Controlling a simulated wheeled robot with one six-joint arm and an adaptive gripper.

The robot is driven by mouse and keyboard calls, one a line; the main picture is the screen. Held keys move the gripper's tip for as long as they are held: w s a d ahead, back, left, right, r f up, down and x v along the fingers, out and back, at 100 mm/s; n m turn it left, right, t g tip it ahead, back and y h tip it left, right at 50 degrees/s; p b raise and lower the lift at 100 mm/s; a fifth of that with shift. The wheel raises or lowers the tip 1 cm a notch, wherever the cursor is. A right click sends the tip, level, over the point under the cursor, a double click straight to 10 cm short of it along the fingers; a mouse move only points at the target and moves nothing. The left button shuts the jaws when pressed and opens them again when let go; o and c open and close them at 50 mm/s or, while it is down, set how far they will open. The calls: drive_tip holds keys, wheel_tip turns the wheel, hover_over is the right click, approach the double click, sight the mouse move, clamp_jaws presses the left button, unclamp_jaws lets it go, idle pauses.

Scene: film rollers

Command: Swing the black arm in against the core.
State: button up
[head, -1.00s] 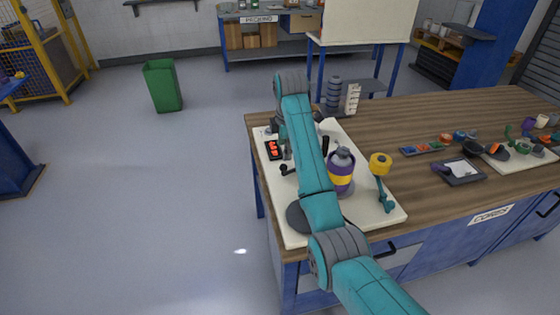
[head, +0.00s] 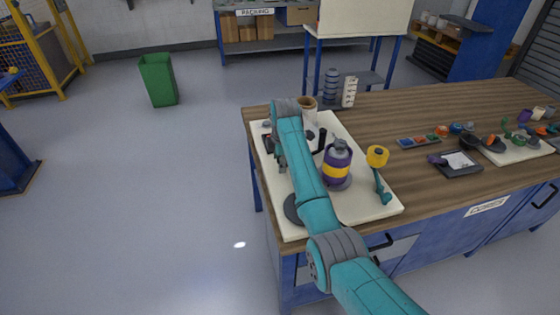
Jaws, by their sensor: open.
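The black arm (head: 322,140) stands up from the white board, just right of my teal arm. A tan, hollow core (head: 307,104) stands at the board's back edge, partly behind my wrist. A gap shows between the core and the black arm. A purple roller with a yellow band and grey top (head: 337,164) stands nearer, right of my arm. My gripper (head: 281,157) is mostly hidden under my arm; only a grey part shows at its left side. It is open, and I see nothing held.
The white board (head: 355,207) lies on the wooden table. A dark disc (head: 293,209) lies by my arm. A grey stack (head: 330,85) stands behind. Small parts and trays are to the right.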

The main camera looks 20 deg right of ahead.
clamp_jaws()
drive_tip(key=shift+w+a+m, duration=0.15)
drive_tip(key=shift+w+m, duration=0.75)
drive_tip(key=shift+m, duration=0.5)
drive_tip(key=shift+w+d+m+h, duration=0.1)
drive_tip(key=shift+w+m+h, duration=0.2)
drive_tip(key=shift+w+m, duration=0.55)
drive_tip(key=shift+w+d+m+h, duration=0.1)
drive_tip(key=shift+w+m+h, duration=0.3)
drive_tip(key=shift+m, duration=0.85)
drive_tip(key=shift+w, duration=0.1)
unclamp_jaws()
